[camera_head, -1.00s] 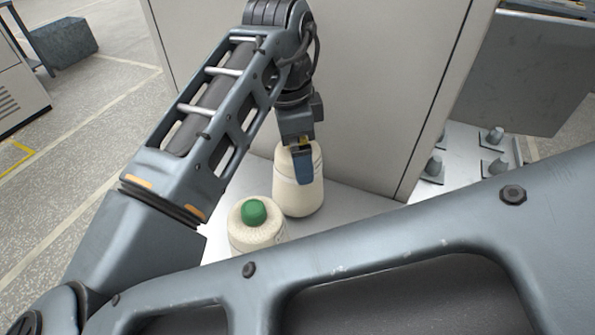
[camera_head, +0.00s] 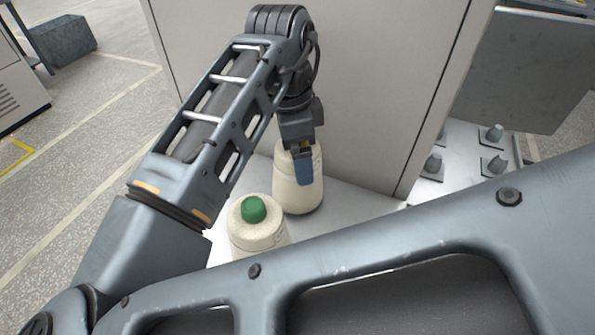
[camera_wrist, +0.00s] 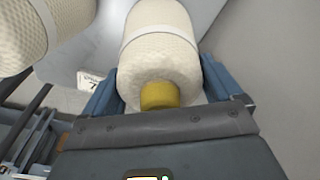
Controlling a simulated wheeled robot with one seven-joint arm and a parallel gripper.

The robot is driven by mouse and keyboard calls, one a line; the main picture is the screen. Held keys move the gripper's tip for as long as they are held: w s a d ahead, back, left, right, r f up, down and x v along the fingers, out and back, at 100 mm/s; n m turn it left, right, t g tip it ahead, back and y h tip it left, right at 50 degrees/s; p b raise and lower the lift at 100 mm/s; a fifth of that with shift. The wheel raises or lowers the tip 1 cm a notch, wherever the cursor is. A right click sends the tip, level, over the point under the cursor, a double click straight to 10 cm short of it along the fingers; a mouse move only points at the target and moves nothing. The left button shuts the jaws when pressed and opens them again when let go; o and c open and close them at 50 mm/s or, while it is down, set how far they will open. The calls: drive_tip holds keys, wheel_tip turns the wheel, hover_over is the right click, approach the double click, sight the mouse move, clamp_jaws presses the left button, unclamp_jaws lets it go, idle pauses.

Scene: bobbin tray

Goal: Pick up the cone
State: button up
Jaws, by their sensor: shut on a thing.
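A cream yarn cone (camera_head: 298,194) with a pale band stands upright on the light surface beside the grey panel. My gripper (camera_head: 303,168) is shut on its upper part from above. In the wrist view the same cone (camera_wrist: 160,58) shows a yellow tip and sits between my two blue-grey fingers. Whether its base touches the surface I cannot tell. A second cream cone (camera_head: 257,236) with a green tip (camera_head: 253,209) stands just in front and to the left, its lower part hidden by my arm. Part of it shows at the wrist view's upper left (camera_wrist: 38,32).
A tall grey panel (camera_head: 320,80) rises close behind the held cone. To the right, a light tray (camera_head: 459,165) carries several grey pegs (camera_head: 494,133). A small printed label (camera_wrist: 91,80) lies near the cones in the wrist view. Open floor is at left.

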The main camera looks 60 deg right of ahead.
drive_tip(key=shift+c, duration=1.4)
drive_tip(key=shift+r, duration=0.15)
wheel_tip(320, 180, up, 10)
drive_tip(key=shift+f, duration=0.1)
wheel_tip(320, 180, up, 20)
drive_tip(key=p, duration=0.6)
